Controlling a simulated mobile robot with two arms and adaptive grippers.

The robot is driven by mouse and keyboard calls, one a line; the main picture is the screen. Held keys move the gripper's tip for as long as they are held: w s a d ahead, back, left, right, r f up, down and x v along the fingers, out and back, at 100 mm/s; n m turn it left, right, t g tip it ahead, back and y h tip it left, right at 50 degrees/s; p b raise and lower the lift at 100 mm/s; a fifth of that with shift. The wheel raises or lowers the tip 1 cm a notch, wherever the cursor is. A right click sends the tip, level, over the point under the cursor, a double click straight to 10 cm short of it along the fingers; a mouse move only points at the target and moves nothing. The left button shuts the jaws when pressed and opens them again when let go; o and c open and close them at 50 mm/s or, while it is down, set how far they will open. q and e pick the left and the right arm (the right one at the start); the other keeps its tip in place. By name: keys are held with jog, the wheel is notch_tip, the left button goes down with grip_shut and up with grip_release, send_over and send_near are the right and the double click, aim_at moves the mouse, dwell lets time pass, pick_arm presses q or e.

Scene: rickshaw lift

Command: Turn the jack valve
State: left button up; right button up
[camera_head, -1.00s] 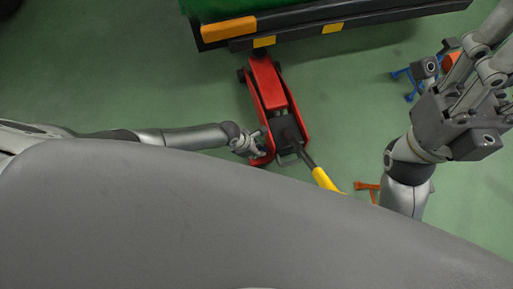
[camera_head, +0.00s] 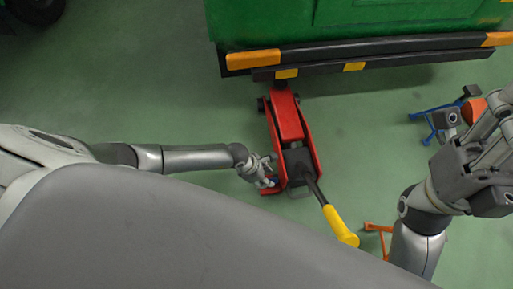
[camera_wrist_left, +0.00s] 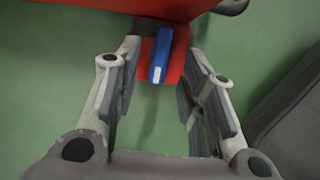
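The red floor jack (camera_head: 288,115) stands on the green floor with its front end under the green vehicle. Its black handle with a yellow grip (camera_head: 340,225) slants toward me to the lower right. My left gripper (camera_head: 268,174) is at the jack's left rear side. In the left wrist view the fingers of my left gripper (camera_wrist_left: 158,85) are spread apart. A blue valve piece with a white mark (camera_wrist_left: 161,57) shows against the red jack, beyond and between the fingertips, apart from them. My right gripper (camera_head: 495,115) is raised at the right edge, its fingers partly cut off.
The green vehicle's rear with a black and orange bumper (camera_head: 400,52) spans the top. A blue stand (camera_head: 432,125) is at the right, partly hidden by my right arm. An orange stand (camera_head: 378,235) is on the floor lower right. The floor left of the jack is clear.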

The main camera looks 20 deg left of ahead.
pick_arm(q)
jog(key=v, duration=0.8)
jog(key=shift+s, duration=0.1)
dwell(0.4)
